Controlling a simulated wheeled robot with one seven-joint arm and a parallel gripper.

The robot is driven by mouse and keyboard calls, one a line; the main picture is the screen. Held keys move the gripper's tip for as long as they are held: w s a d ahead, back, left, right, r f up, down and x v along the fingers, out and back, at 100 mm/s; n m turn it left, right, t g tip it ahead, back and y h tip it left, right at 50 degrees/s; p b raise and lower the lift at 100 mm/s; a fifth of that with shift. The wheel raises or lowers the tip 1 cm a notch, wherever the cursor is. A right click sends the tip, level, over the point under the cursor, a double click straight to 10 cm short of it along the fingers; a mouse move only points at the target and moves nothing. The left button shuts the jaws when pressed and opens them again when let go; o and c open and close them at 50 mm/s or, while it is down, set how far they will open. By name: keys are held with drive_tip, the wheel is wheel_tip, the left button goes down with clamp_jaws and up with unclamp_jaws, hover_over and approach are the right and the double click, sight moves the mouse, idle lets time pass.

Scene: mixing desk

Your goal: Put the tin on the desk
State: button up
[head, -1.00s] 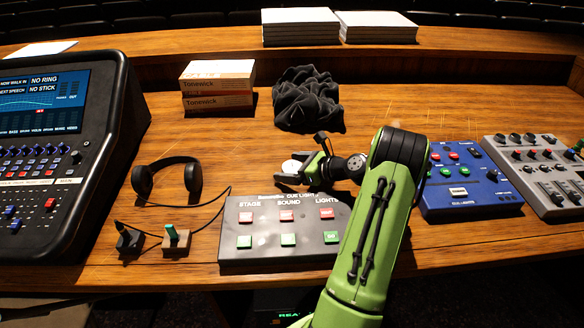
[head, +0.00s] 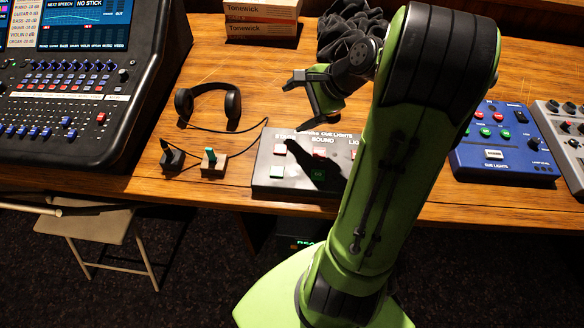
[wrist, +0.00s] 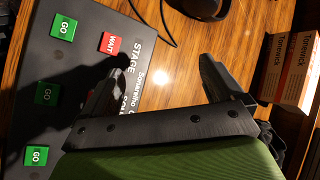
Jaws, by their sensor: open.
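My gripper (head: 303,100) is open above the wooden desk (head: 240,62), just behind the black cue-light box (head: 290,187). In the wrist view its two fingers (wrist: 162,66) are spread wide, with nothing between them but wood and a bright round patch that looks like glare. The left finger overlaps the edge of the cue-light box in that view. I cannot make out a tin in either current view. My arm hides part of the desk and the right part of the cue-light box.
Headphones (head: 233,105) lie left of my gripper, their cable running toward the box. Two small switch blocks stand by the front edge. Tonewick boxes (head: 262,10) and a crumpled black cloth (head: 340,28) are behind. A mixing console (head: 75,95) is left, a blue cue box (head: 497,160) right.

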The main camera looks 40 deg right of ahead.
drive_tip(key=s+a+r+n+g+h, duration=0.1)
drive_tip(key=s+a+r+n, duration=0.2)
drive_tip(key=a+n, duration=0.25)
drive_tip(key=s+a+r+n+g+h, duration=0.1)
drive_tip(key=s+a+r+n, duration=0.1)
drive_tip(key=s+a+n, duration=0.4)
drive_tip(key=s+a+n+h, duration=0.1)
drive_tip(key=s+a+n, duration=0.1)
drive_tip(key=s+n, duration=0.1)
drive_tip(key=s+a+r+n, duration=0.1)
drive_tip(key=s+a+n, duration=0.1)
drive_tip(key=s+n, duration=0.2)
drive_tip(key=shift+s+a+r+t+h, duration=0.15)
drive_tip(key=shift+s+a+t+h, duration=0.2)
drive_tip(key=shift+s, duration=0.9)
drive_tip(key=shift+d+n, duration=0.1)
drive_tip(key=shift+n, duration=0.15)
